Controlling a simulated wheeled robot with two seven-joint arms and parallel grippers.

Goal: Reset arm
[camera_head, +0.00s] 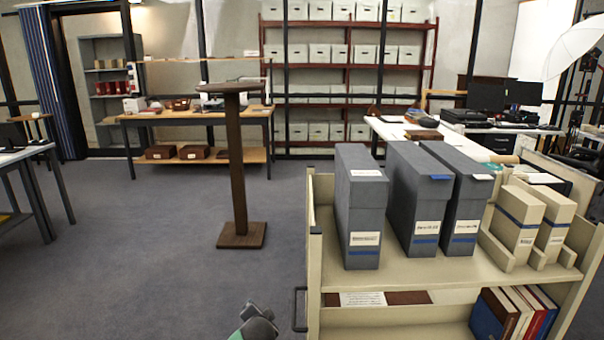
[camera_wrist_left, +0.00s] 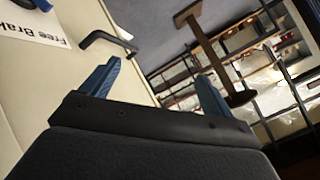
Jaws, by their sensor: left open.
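My left gripper (camera_wrist_left: 158,70) shows in the left wrist view with its two blue fingers spread apart and nothing between them. It is close to the cream cart's side, near a black handle (camera_wrist_left: 105,40). In the head view a dark grey part of my arm (camera_head: 258,324) shows at the bottom edge, left of the cart (camera_head: 315,250); the fingers cannot be made out there. My right gripper is not in view.
The cart carries grey archival boxes (camera_head: 361,205) and smaller cream boxes (camera_head: 518,218), with books (camera_head: 512,312) below. A brown pedestal stand (camera_head: 237,170) is on the floor beyond. Open carpet (camera_head: 150,240) lies to the left. Tables and shelves line the back.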

